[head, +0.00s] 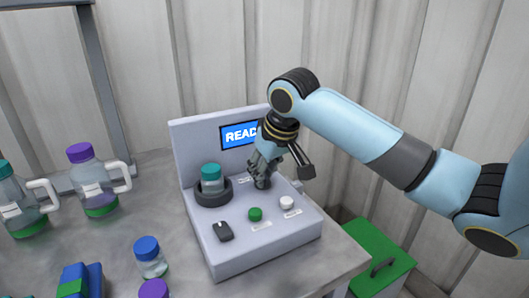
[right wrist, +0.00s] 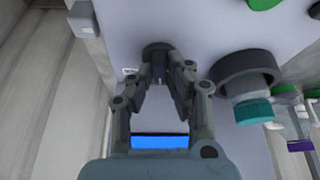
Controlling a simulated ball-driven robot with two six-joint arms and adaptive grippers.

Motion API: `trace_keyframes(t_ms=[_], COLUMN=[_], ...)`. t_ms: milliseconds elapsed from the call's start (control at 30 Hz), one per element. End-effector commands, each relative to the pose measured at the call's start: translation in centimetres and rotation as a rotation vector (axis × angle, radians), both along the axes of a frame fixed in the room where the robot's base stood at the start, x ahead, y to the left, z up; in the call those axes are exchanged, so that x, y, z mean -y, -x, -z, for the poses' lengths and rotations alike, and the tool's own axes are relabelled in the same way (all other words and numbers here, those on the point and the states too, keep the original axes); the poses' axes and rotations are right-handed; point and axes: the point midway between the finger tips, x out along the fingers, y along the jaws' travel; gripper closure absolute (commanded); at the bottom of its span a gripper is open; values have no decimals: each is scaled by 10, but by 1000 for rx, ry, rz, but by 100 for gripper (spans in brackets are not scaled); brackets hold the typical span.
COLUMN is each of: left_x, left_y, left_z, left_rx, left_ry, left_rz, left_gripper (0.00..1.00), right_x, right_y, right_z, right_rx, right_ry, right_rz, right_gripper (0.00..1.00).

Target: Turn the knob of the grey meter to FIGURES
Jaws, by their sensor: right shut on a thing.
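The grey meter (head: 265,252) stands on the table with a blue screen (head: 235,135) that reads "READ", its right part hidden by my arm. My right gripper (head: 262,172) points down at the back of the meter's top. Its fingers are closed around the dark knob (head: 263,183). In the right wrist view the fingertips (right wrist: 165,75) meet at the round dark knob (right wrist: 157,48). The knob's pointer is hidden, and the small labels beside it are too small to read. My left gripper is not in view.
A teal-lidded jar (head: 211,178) sits in a dark ring on the meter. A green button (head: 255,214), a white button (head: 287,202) and a black switch (head: 225,231) are in front. Jugs (head: 98,182) and a blue-lidded jar (head: 149,258) stand left; a green box (head: 382,262) stands right.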

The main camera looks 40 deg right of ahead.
Motion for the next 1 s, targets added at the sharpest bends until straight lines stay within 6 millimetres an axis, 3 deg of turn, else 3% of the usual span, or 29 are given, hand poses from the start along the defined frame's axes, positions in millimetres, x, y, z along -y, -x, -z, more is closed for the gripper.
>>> trace_keyframes(t_ms=[33, 400, 700, 1000], left_x=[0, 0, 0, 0], left_y=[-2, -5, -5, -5], left_z=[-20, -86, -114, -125], left_rx=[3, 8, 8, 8], left_ry=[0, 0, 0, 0], left_rz=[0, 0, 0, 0], left_gripper=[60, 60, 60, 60], right_x=[-3, -4, -4, -4], right_y=[3, 3, 3, 2], right_z=[-5, -2, 1, 4], right_rx=[-13, -14, -13, -11], right_ry=[-10, -8, -6, -5], right_rz=[45, 384, 584, 678], right_gripper=[100, 100, 100, 100])
